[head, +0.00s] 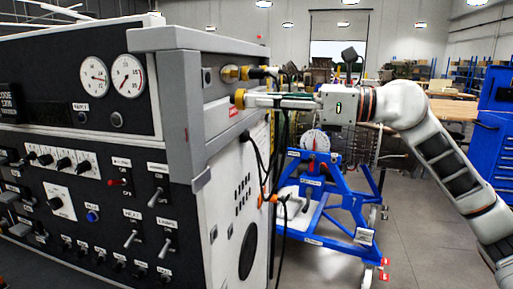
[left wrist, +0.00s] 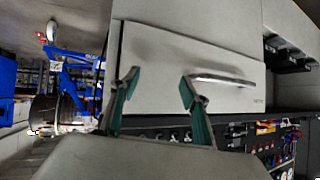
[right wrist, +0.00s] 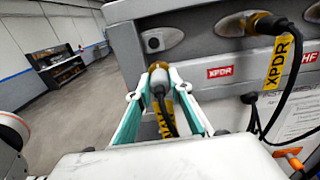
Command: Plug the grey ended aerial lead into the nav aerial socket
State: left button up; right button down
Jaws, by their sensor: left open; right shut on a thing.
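My right gripper (right wrist: 160,92) is shut on the grey end of an aerial lead (right wrist: 158,84). A black cable with a yellow tag (right wrist: 166,118) hangs below; the tag's lettering is mostly hidden. The grey end lines up with a brass socket (right wrist: 157,68) on the grey panel and looks close against it; I cannot tell if it is seated. In the head view the right gripper (head: 262,101) points left at this brass socket (head: 239,98). Its label is not readable. My left gripper (left wrist: 156,92) is open and empty, facing a pale drawer front with a handle.
A black plug (right wrist: 268,24) with a yellow XPDR tag fills a neighbouring socket, its cable looping down. Red XPDR (right wrist: 220,72) and HF labels mark the panel. The test cabinet (head: 90,130) fills the left. A blue stand (head: 335,200) stands behind; floor is open to the right.

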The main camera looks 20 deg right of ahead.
aim_at(239, 90)
jog(key=shift+w+a+r+p, duration=0.15)
jog(key=shift+a+r+p, duration=0.25)
jog(key=shift+r, duration=0.35)
jog(key=shift+w+a+r+p, duration=0.1)
jog(key=shift+a+r+p, duration=0.25)
jog(key=shift+r, duration=0.35)
jog(key=shift+w+a+r+p, duration=0.2)
jog(key=shift+a+r, duration=0.25)
jog(key=shift+r, duration=0.3)
jog(key=shift+w+a, duration=0.15)
jog(key=shift+a, duration=0.15)
jog(key=shift+w+a+f, duration=0.1)
jog(key=shift+a, duration=0.05)
jog(key=shift+w+a, duration=0.35)
jog(key=shift+a, duration=0.15)
jog(key=shift+w+a, duration=0.1)
jog(key=shift+a, duration=0.1)
